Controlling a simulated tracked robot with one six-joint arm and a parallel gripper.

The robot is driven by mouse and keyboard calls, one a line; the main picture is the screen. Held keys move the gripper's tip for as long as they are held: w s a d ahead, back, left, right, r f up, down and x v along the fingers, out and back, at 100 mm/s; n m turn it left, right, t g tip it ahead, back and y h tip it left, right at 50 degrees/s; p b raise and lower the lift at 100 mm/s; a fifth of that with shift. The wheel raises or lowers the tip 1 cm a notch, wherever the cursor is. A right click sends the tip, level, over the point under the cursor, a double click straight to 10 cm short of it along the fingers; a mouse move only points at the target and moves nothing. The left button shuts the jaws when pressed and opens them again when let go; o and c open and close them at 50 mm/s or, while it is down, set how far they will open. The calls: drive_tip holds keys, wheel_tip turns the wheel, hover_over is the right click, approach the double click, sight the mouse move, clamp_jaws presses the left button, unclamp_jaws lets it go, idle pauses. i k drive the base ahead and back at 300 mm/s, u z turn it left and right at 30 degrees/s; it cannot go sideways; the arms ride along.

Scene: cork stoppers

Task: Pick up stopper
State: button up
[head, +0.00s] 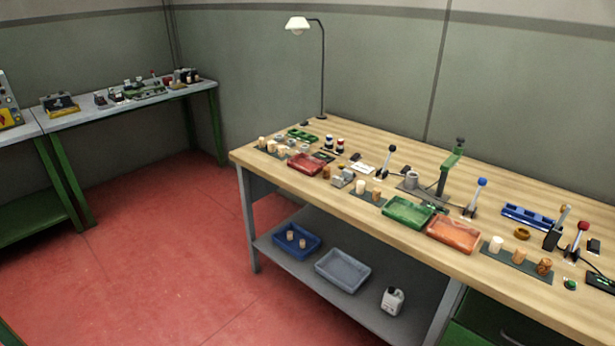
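Several small cork stoppers stand on the wooden workbench (505,205) in the head view. A group with a tan stopper (262,142) is at the bench's far left end. A pale stopper (361,187) and a brown stopper (376,194) stand on a dark mat near the front edge. A whitish stopper (496,244) and a dark speckled stopper (544,266) stand on another mat at the right. Two light stoppers (290,235) are in a blue tray on the lower shelf. Which stopper is meant cannot be told. My gripper is not in view.
Red (306,163), green (408,212) and orange (453,235) trays line the bench front. A green press (447,170), a blue-knobbed lever (476,195) and a lamp (322,70) rise above it. Red floor (170,260) is clear at left.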

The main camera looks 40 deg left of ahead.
sight(325, 170)
drive_tip(key=u, duration=1.3)
